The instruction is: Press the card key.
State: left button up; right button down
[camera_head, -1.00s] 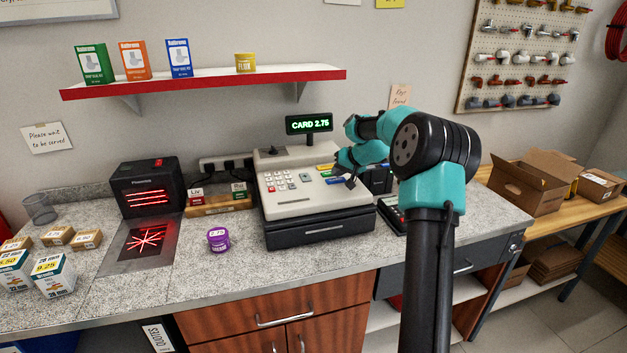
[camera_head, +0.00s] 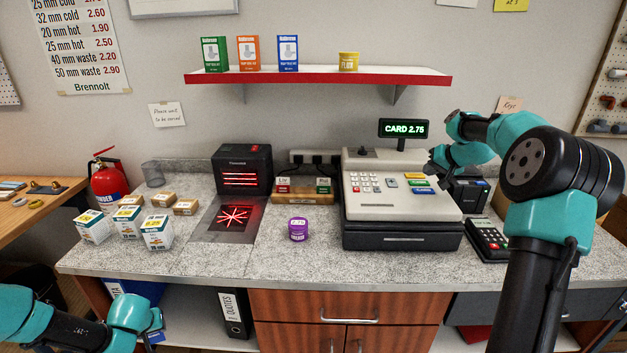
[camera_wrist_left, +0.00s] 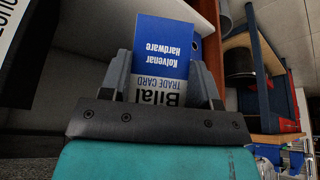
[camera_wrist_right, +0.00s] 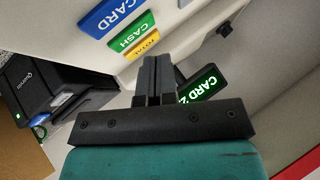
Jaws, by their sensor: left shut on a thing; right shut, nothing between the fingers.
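The blue card key (camera_head: 423,190) is on the cash register (camera_head: 360,208), in front of the green cash key (camera_head: 418,182) and the yellow total key. The register's display (camera_head: 403,129) reads CARD 2.75. My right gripper (camera_head: 433,166) is shut and empty, raised behind and right of these keys. In the right wrist view the card key (camera_wrist_right: 110,16) lies beyond the shut fingertips (camera_wrist_right: 156,62), apart from them. My left gripper (camera_wrist_left: 160,85) is shut on a blue and white trade card (camera_wrist_left: 164,48); its arm shows at the head view's lower left, the fingers unclear.
A card terminal (camera_head: 488,240) stands right of the register. A purple tub (camera_head: 298,229) stands left of it, then a scanner (camera_head: 242,170) and several small boxes (camera_head: 157,231). A shelf (camera_head: 320,76) hangs above. The counter front centre is clear.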

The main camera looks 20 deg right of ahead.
jog(key=shift+r, duration=1.05)
